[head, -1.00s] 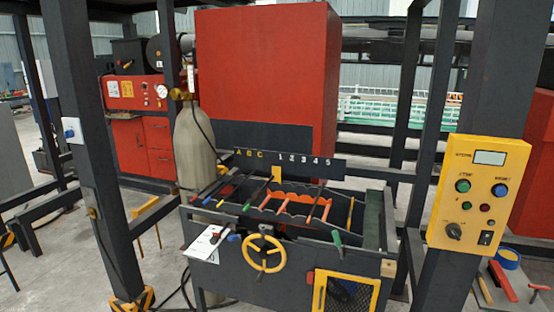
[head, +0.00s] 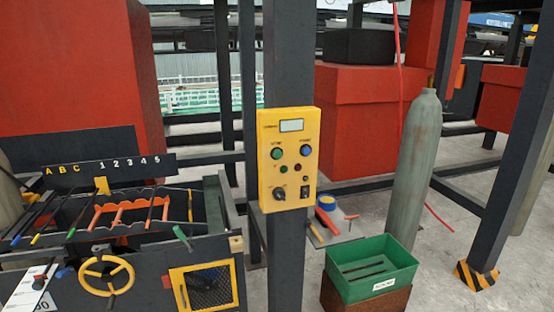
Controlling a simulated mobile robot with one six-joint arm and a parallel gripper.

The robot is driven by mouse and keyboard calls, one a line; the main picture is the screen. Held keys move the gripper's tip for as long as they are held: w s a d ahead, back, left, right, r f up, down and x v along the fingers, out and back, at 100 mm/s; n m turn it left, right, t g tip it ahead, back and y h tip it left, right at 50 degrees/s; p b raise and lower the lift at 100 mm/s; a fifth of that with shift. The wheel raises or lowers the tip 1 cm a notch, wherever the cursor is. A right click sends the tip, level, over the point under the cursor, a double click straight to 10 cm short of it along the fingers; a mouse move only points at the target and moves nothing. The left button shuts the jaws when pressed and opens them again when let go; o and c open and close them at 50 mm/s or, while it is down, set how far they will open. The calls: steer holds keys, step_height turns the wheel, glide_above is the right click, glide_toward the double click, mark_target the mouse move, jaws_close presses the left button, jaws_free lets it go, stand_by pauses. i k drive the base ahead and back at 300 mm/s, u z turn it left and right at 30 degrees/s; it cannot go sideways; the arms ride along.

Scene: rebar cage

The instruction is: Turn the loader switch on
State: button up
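A yellow control panel (head: 289,160) is fixed to a dark upright post in the middle of the head view. It has a small display (head: 291,126) at the top, a green button (head: 277,153) and a blue button (head: 306,151). Smaller red and green buttons sit below these. A black rotary knob (head: 280,194) is at the lower left and a black rocker switch (head: 305,193) at the lower right. The labels are too small to read, so I cannot tell which control is the loader switch or its state. My gripper is not in view.
A dark bench with a yellow handwheel (head: 107,276) and a row of rods stands at left. A green bin (head: 371,266) stands on a rusty block at lower right. A grey gas cylinder (head: 413,170) is behind it. Bare floor shows between the cylinder and a striped post foot (head: 477,276).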

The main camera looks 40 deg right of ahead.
mark_target(279, 193)
steer(key=u, duration=0.2)
steer(key=k, duration=0.85)
steer(key=u, duration=0.6)
steer(key=k, duration=0.55)
steer(key=u, duration=0.35)
steer(key=i, duration=1.55)
steer(key=z, duration=0.55)
